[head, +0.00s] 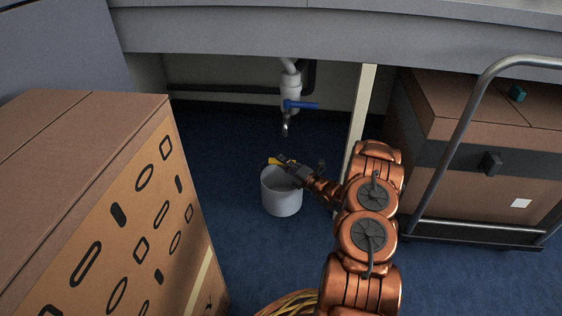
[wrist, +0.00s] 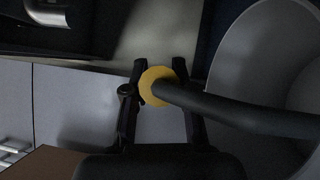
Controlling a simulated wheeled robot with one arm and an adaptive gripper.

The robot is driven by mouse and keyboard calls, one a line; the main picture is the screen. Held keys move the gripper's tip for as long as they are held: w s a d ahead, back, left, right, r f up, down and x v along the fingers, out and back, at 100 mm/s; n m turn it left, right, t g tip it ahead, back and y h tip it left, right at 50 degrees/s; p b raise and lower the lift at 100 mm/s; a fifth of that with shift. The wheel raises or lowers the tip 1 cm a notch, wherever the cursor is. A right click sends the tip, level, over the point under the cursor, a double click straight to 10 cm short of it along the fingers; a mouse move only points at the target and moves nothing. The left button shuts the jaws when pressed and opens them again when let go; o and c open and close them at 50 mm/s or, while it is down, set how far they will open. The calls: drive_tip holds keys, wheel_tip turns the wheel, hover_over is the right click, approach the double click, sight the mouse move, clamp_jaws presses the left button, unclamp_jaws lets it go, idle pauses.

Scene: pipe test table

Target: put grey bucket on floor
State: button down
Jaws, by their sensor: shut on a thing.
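The grey bucket (head: 282,197) is upright below the pipe, in the middle of the head view. Its open rim and pale inside also show at the right of the wrist view (wrist: 262,60). My gripper (head: 284,165) is at the bucket's rim, reaching in from the right. In the wrist view its two dark fingers (wrist: 160,66) are shut around a yellow round-ended piece (wrist: 154,85) with a black bar, which looks like the bucket's handle. I cannot tell if the bucket's base touches the blue floor (head: 250,260).
A white pipe (head: 290,88) with a blue valve lever (head: 302,105) hangs above the bucket. A patterned cardboard box (head: 130,230) stands left. A table leg (head: 360,105) and a trolley with a brown box (head: 485,125) stand right. Floor is clear before the bucket.

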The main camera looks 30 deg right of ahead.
wheel_tip(320, 180, down, 6)
drive_tip(key=b, duration=0.3)
idle(0.3)
drive_tip(key=shift+s+d+f, duration=0.1)
drive_tip(key=shift+f, duration=0.55)
idle(0.4)
drive_tip(key=c, duration=0.9)
unclamp_jaws()
drive_tip(key=shift+o, duration=0.2)
drive_tip(key=shift+s, duration=0.1)
drive_tip(key=v, duration=1.1)
drive_tip(key=shift+s+d, duration=0.15)
drive_tip(key=shift+s, duration=0.25)
